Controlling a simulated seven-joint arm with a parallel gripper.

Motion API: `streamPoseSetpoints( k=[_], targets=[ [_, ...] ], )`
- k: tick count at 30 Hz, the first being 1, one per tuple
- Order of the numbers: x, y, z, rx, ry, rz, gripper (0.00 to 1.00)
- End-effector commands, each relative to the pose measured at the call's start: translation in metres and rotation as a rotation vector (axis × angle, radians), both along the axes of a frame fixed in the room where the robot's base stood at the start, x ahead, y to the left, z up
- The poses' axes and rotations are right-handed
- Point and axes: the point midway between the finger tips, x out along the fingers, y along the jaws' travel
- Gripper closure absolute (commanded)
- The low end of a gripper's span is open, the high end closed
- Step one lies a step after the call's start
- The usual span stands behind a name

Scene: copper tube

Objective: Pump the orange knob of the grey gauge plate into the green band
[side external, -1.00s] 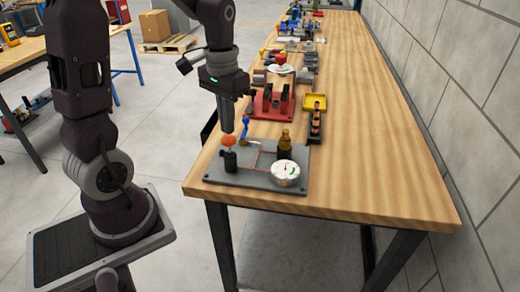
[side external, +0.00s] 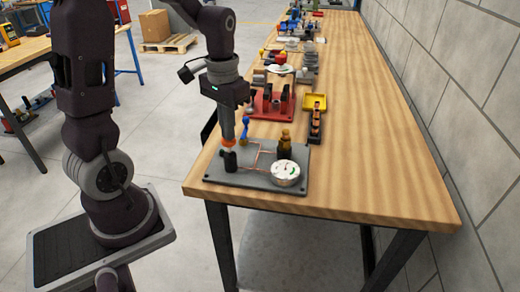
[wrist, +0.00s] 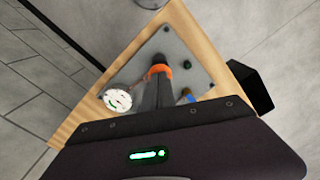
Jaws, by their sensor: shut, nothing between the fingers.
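The grey gauge plate (side external: 252,178) lies flat at the near end of the wooden bench. The orange knob (side external: 228,142) sits on a short black post (side external: 230,162) at the plate's left side. My gripper (side external: 228,137) is shut and empty, pointing down, with its tips on or right at the knob's top. In the wrist view the shut fingers (wrist: 158,85) cover most of the knob, and its orange rim (wrist: 160,70) shows around them. The round white gauge (side external: 286,171) is at the plate's right; its face (wrist: 118,100) shows some green, but the needle is too small to read.
A dark brass bottle-like fitting (side external: 285,144) and a blue-handled lever (side external: 245,128) stand on the plate's far part. A red fixture (side external: 270,103) and a yellow tray (side external: 315,102) lie farther back. Bare bench (side external: 370,180) is to the right.

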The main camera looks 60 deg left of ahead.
Motion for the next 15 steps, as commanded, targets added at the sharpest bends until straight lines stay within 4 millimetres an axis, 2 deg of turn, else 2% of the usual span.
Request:
streamPoseSetpoints(
  k=[15],
  targets=[
    [0.0, 0.0, -0.018, 0.0, 0.001, 0.0, 1.0]
  ],
)
